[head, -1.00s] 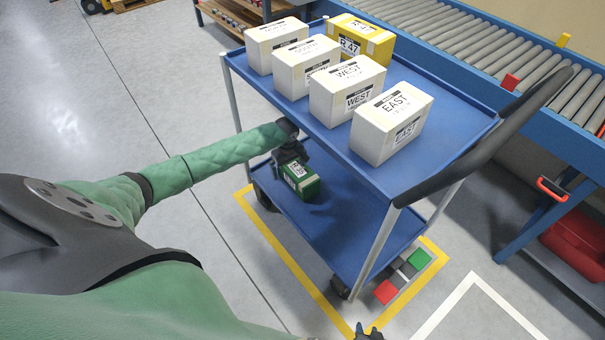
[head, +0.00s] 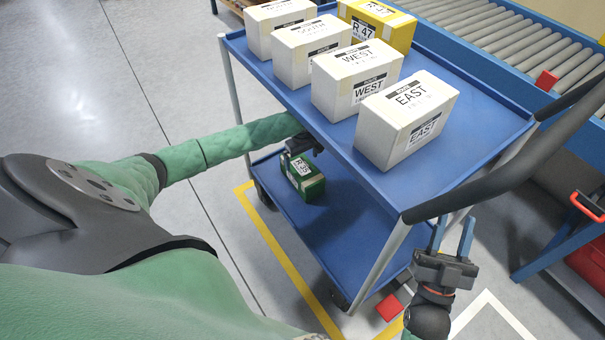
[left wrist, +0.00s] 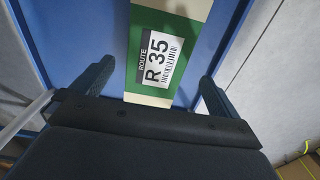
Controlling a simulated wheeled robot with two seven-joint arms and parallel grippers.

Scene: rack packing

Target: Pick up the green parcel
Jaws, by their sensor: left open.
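The green parcel (head: 302,177) stands on the lower shelf (head: 345,240) of the blue cart, with a white label and a pale tape band. In the left wrist view the parcel (left wrist: 190,62) shows its "ROUTE R 35" label between my fingers. My left gripper (left wrist: 155,85) is open, with one finger on each side of the parcel; I cannot tell whether they touch it. In the head view my left gripper (head: 303,145) is at the parcel's top, partly hidden by the upper shelf. My right gripper (head: 453,238) is open and empty, beside the cart's near right corner.
The upper shelf (head: 320,105) holds several white boxes, including an EAST box (head: 405,120), and a yellow parcel (head: 385,25). It overhangs the green parcel. The cart's black handle (head: 500,160) is near my right gripper. A roller conveyor (head: 500,40) stands behind.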

